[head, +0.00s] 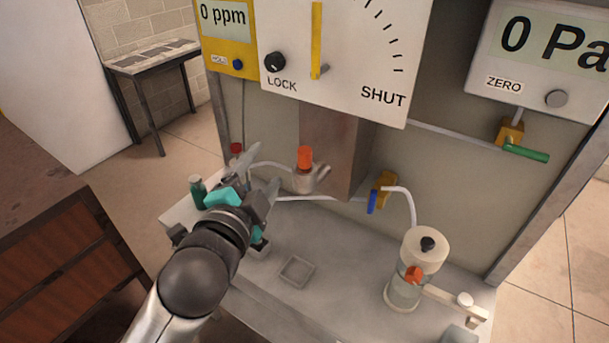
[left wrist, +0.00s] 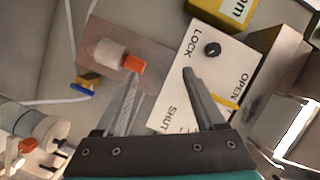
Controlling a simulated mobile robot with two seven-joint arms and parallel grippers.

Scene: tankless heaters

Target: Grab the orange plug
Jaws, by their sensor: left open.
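The orange plug (head: 304,157) sits upright on top of a pale fitting (head: 305,180) with side stubs, in front of the grey-brown box on the panel. In the left wrist view the orange plug (left wrist: 135,64) shows right by the tip of the left-hand finger, not centred between the fingers. My left gripper (head: 262,168) is open and empty, to the left of the plug in the head view; it also shows in the left wrist view (left wrist: 160,73). Whether a finger touches the plug cannot be told. My right gripper is not in view.
A clear cylinder (head: 405,295) with an orange-red knob (head: 413,274) stands at the right of the bench. A blue-handled valve (head: 373,200), thin hoses and a green bottle (head: 197,192) are nearby. The LOCK/SHUT dial panel (head: 350,80) hangs above. The bench middle is mostly clear.

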